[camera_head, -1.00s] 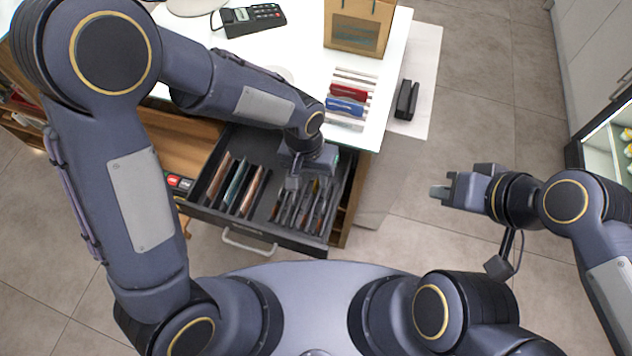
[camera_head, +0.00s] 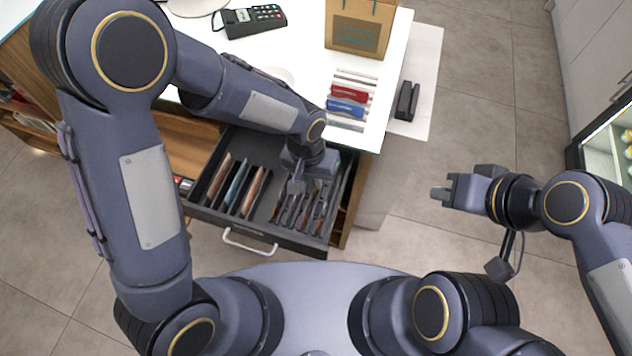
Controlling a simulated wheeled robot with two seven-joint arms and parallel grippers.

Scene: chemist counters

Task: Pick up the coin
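An open cash drawer (camera_head: 232,217) sits under the white counter. Several banknotes (camera_head: 238,184) stand in its left slots, and dark slots with narrow items (camera_head: 303,205) are on its right. I cannot make out a coin; it may be too small or hidden by my arm. My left gripper (camera_head: 297,187) points down at the drawer's right part, over the slots. I cannot see if its fingers are apart or hold anything. My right gripper (camera_head: 438,194) is over the floor, right of the counter, well away from the drawer. Its finger gap is unclear.
The counter (camera_head: 300,60) holds a card terminal (camera_head: 250,20), a paper bag (camera_head: 358,28), and red (camera_head: 348,93) and blue (camera_head: 345,107) packs. A black object (camera_head: 406,100) lies at its right side. The floor (camera_head: 470,120) to the right is clear.

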